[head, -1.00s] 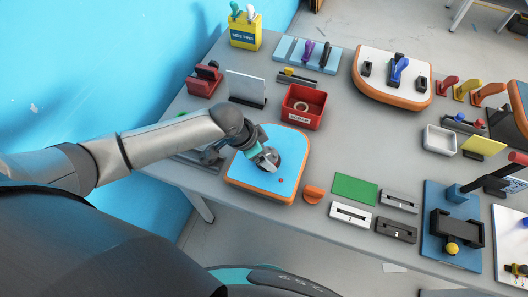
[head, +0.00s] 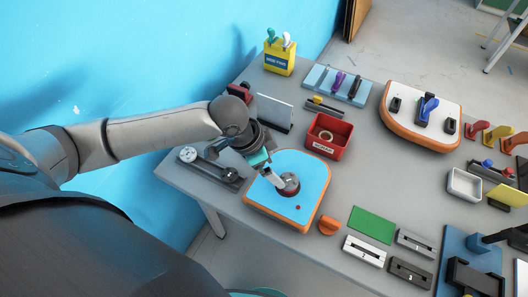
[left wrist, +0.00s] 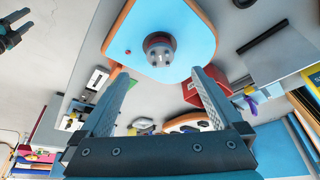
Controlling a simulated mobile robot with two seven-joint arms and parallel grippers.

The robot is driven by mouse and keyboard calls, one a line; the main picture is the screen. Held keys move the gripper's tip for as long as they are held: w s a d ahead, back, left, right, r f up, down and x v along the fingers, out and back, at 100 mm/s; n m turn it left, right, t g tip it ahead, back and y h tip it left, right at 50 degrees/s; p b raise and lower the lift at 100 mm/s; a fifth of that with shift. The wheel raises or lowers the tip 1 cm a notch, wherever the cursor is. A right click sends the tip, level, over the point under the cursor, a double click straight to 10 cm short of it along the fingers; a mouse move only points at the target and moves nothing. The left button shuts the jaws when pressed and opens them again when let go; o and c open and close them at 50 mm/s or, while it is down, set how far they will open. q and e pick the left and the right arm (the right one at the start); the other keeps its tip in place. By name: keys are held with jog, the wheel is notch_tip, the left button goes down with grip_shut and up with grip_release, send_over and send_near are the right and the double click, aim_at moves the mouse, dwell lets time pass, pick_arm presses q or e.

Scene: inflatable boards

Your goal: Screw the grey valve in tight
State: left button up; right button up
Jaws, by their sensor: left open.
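The grey valve (head: 290,184) is a round grey knob with a reddish part, standing on the light-blue top of an orange-edged board (head: 312,172). In the left wrist view the valve (left wrist: 160,49) is ahead of the fingertips, centred between them. My left gripper (head: 275,179) is just left of the valve in the head view. Its two fingers (left wrist: 161,74) are apart with nothing between them. I cannot tell how deep the valve sits or whether a fingertip touches it. My right gripper is not clearly seen.
A red bin (head: 330,136) with a ring inside stands behind the board. An orange knob (head: 329,225) lies at its right corner, with a green plate (head: 371,225) beyond. A grey lever fixture (head: 212,168) is under my left arm. Another board (head: 443,131) stands at the back right.

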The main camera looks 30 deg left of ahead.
pick_arm(q)
jog(key=v, duration=0.5)
jog(key=shift+r, duration=0.1)
jog(key=shift+d, duration=0.1)
dwell(0.3)
